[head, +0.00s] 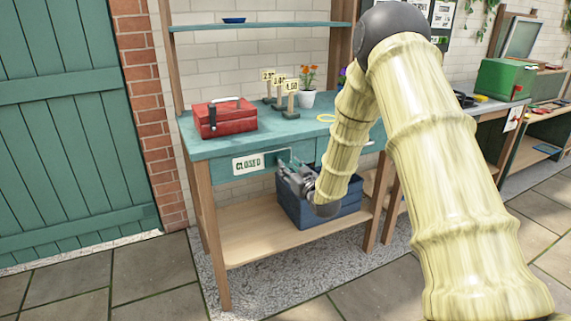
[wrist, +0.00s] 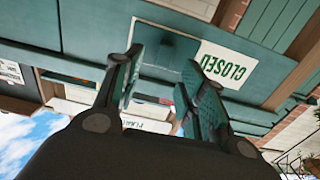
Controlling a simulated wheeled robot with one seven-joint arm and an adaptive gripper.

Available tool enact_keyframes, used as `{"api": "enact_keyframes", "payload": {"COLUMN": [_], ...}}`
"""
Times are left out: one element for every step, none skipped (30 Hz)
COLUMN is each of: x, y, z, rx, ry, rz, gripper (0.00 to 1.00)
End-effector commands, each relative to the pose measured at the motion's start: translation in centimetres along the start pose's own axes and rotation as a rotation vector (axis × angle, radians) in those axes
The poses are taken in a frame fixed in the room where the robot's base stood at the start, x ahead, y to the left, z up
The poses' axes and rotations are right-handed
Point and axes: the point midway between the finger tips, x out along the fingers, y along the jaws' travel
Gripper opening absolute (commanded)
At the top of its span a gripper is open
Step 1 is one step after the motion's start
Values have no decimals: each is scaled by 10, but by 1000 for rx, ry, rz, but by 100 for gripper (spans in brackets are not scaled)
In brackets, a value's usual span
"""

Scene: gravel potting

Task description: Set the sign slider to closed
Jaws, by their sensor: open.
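The sign on the front of the teal workbench shows a white panel reading CLOSED (head: 247,164). In the wrist view the panel (wrist: 226,66) appears upside down, right of my fingertips. Beside the lettering is a plain, shaded teal section (wrist: 165,42); I cannot tell whether it is the slider's cover. My gripper (head: 284,166) is open at the bench front, just right of the lettering. The wrist view shows its two fingers (wrist: 163,62) apart with nothing clearly held between them. Whether a fingertip touches the sign cannot be told.
A red toolbox (head: 226,118), price signs (head: 289,100) and a flower pot (head: 307,98) stand on the bench top (head: 200,147). A blue crate (head: 343,203) sits on the lower shelf behind my gripper. The paving left of the bench is clear.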

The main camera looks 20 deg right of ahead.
Motion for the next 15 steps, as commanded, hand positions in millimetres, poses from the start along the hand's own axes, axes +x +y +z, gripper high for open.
{"api": "enact_keyframes", "payload": {"x": [-10,-16,-22,-28,-32,-38,-42,-45,-50,-52,-54,-57,-58,-60,-61], "y": [0,1,1,1,2,2,2,2,1,1,1,1,1,1,1], "z": [1,1,1,1,0,0,1,1,1,1,1,1,1,1,1], "rx": [2,2,2,2,2,2,2,1,1,1,1,1,1,1,1], "ry": [-3,-2,-2,-3,-2,-2,-2,-2,-3,-2,-1,-1,-1,-1,-1], "rz": [1,2,2,3,3,3,3,2,2,2,2,2,2,2,2], "gripper": [41,41,41,41,41,41,41,41,41,41,41,41,41,41,41]}}
